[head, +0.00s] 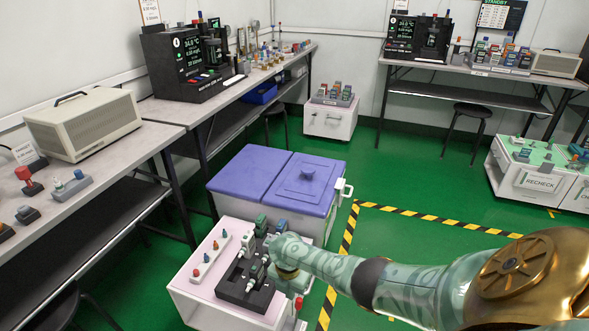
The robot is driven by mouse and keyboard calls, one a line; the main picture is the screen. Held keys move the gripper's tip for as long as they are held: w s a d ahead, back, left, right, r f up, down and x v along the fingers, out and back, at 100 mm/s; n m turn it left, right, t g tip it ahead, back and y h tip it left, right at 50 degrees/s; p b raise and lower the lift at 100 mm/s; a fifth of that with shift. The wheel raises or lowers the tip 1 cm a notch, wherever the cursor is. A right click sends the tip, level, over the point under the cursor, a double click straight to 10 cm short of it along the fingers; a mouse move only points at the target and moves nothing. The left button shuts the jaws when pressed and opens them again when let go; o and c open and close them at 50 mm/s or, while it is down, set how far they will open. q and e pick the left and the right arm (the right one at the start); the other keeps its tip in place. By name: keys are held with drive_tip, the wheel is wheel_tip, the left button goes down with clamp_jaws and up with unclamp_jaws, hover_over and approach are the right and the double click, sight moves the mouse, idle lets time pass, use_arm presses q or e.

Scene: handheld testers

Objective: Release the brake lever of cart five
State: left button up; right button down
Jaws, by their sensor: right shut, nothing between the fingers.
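A white cart (190,290) with a pale pink top stands in the lower middle of the head view. A red knob (298,302) shows at its right side, low down; it may belong to a brake lever, but the lever itself is too small to make out. I cannot read a number on this cart. My right arm reaches in from the right, and my right gripper (290,279) is over the cart's right edge, just above the red knob. It is shut and empty. Whether it touches the knob I cannot tell. My left gripper is out of view.
A black tray (232,287) of small devices sits on the cart. A purple-lidded bin (243,171) stands behind it. Benches with testers (188,60) line the left and back. Another cart (331,122) and a RECHECK box (530,183) stand farther off. Green floor is free beyond the striped tape (440,219).

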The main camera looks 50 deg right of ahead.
drive_tip(key=shift+w+d+r+p, duration=0.15)
drive_tip(key=shift+r+p, duration=0.15)
drive_tip(key=shift+r, duration=0.55)
drive_tip(key=shift+w+d+r+p, duration=0.15)
drive_tip(key=shift+r+p, duration=0.15)
drive_tip(key=shift+r, duration=0.55)
drive_tip(key=shift+s, duration=0.1)
